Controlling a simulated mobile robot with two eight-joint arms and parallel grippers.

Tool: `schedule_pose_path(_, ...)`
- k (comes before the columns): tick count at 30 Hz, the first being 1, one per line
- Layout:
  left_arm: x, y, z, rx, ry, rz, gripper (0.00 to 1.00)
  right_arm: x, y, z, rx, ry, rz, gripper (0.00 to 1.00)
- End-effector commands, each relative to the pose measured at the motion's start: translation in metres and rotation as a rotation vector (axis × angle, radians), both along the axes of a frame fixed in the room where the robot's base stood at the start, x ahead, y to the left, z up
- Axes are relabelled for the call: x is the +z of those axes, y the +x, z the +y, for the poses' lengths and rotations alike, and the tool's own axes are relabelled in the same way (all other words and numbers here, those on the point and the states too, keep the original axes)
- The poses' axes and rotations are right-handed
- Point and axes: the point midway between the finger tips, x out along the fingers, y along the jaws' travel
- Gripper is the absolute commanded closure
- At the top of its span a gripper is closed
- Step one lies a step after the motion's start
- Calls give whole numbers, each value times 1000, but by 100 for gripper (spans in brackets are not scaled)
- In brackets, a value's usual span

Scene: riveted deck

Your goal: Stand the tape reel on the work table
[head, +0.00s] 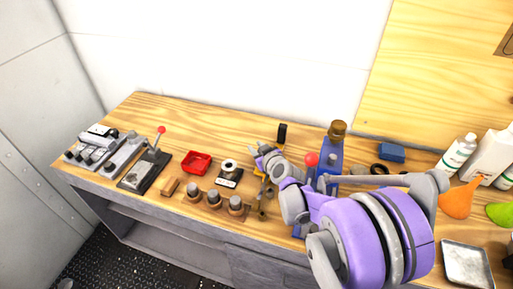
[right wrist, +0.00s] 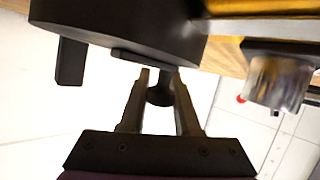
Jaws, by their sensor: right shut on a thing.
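The tape reel seems to be the dark thing at my right gripper (head: 259,152). In the head view a black upright part of it (head: 282,132) shows behind the gripper. In the right wrist view its black body (right wrist: 125,28) is close to the camera, with a small black knob between the fingertips (right wrist: 160,80). The right gripper is shut on it. My own arm hides much of the reel, so I cannot tell whether it touches the table. The work table (head: 145,108) has a light wooden top. My left gripper is not in view.
White bottles (head: 458,152) are farther right. The table's back left strip is clear.

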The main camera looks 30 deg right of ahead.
Motion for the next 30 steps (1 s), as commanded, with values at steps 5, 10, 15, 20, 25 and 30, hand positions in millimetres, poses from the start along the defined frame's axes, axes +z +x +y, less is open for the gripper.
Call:
schedule_pose_path(5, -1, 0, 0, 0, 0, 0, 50, -2, 0, 0, -1, -2, -1, 100)
schedule_pose_path(10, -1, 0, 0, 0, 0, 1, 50, -3, 0, 0, -1, 0, 0, 64)
schedule_pose_path(15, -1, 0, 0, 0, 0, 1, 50, -3, 0, 0, -1, 0, 0, 39)
schedule_pose_path(20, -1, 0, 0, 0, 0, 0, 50, -2, 0, 0, -1, 0, 0, 39)
schedule_pose_path(25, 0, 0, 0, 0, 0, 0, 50, 0, -3, 0, -1, 0, 0, 39)
schedule_pose_path(30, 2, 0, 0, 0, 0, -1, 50, 9, -25, 4, -2, 0, 0, 39)
